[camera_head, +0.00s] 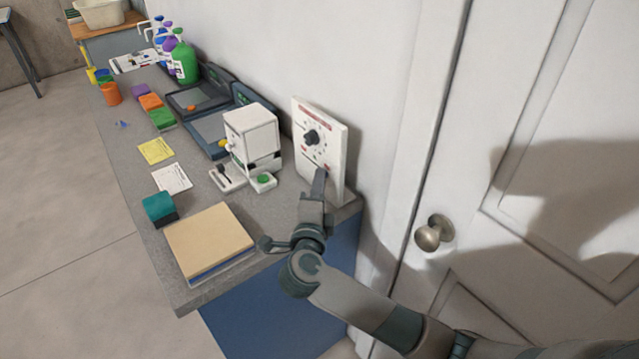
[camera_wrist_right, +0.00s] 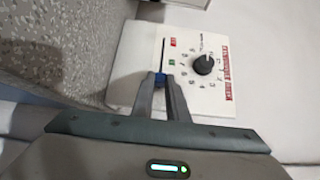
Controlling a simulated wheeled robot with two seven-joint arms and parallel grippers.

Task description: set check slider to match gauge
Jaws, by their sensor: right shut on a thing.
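A white panel (camera_head: 334,153) stands upright at the right end of the counter, against the wall. It carries a black round knob (camera_head: 311,136) with marks around it. In the right wrist view the panel (camera_wrist_right: 135,62) shows the knob (camera_wrist_right: 203,64) ringed by numbers, red labels, a small green mark and a thin dark slot (camera_wrist_right: 163,52). A blue slider (camera_wrist_right: 160,79) sits at the near end of that slot. My right gripper (camera_wrist_right: 160,84) is shut on the blue slider; in the head view the right gripper (camera_head: 319,178) hides it. I cannot make out a separate gauge reading. My left gripper is out of view.
A white boxy device (camera_head: 250,135) with a green button (camera_head: 263,180) stands left of the panel. A tan board (camera_head: 209,240) lies at the counter's front. A closed door with a round knob (camera_head: 433,233) is at right. Bottles (camera_head: 184,62) stand farther back.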

